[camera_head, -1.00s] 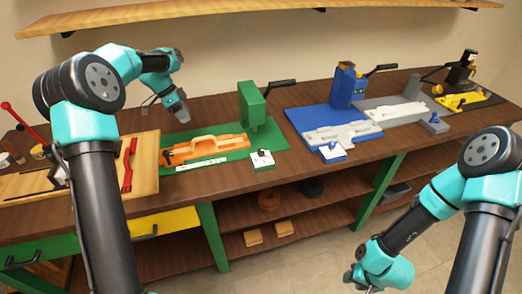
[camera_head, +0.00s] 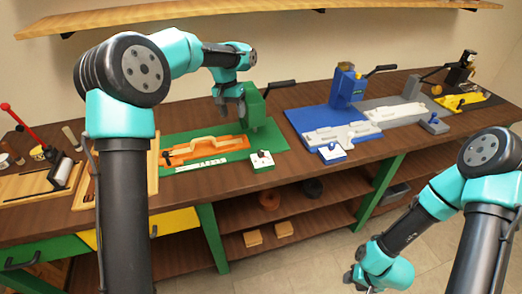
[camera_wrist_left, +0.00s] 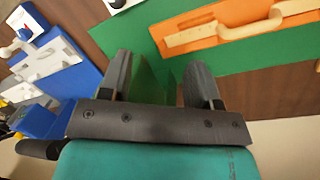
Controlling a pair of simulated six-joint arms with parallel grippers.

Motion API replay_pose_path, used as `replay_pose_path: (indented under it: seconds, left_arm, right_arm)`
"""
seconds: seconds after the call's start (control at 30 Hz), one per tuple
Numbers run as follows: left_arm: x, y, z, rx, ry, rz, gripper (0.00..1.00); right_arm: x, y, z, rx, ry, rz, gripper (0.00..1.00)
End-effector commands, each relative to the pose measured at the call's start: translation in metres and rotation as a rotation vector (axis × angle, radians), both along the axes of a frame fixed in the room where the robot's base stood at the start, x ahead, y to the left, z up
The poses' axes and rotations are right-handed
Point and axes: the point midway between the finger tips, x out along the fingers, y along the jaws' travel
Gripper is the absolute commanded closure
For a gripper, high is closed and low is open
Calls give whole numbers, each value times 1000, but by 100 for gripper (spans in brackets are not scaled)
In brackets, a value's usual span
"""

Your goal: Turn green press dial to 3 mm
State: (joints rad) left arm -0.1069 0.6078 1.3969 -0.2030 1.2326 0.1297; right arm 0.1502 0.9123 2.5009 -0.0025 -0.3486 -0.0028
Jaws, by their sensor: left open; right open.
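The green press (camera_head: 256,108) stands on its green base plate (camera_head: 178,143), its black lever pointing right. Its dial box (camera_head: 262,161), white-topped with a dark knob, sits at the plate's front right corner. The dial setting is too small to read. My left gripper (camera_head: 230,108) is open at the left side of the press, behind and above the dial. In the left wrist view its fingers (camera_wrist_left: 160,88) are spread with green press parts between and beyond them. The dial box corner (camera_wrist_left: 118,4) shows at the top edge there. My right gripper (camera_head: 357,279) is open, low in front of the bench.
An orange fixture (camera_head: 205,150) lies on the green plate. A blue press (camera_head: 345,88) with its white-topped dial box (camera_head: 331,152) stands to the right, then grey and yellow stations. A wooden board (camera_head: 30,184) with a red lever is at the left. Bare bench lies along the front.

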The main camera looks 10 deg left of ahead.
Motion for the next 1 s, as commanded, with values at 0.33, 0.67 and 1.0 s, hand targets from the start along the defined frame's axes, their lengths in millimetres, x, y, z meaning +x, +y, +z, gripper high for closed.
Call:
replay_pose_path:
  seconds: [0.33,0.67,1.0]
  left_arm:
    - [-6,-81,18,148,2,381,43]
    - [-10,-108,25,195,-19,543,43]
    - [-10,-107,23,194,-18,543,43]
  right_arm:
    - [0,0,0,0,0,0,57]
    - [0,0,0,0,0,0,57]
    - [0,0,0,0,0,0,57]
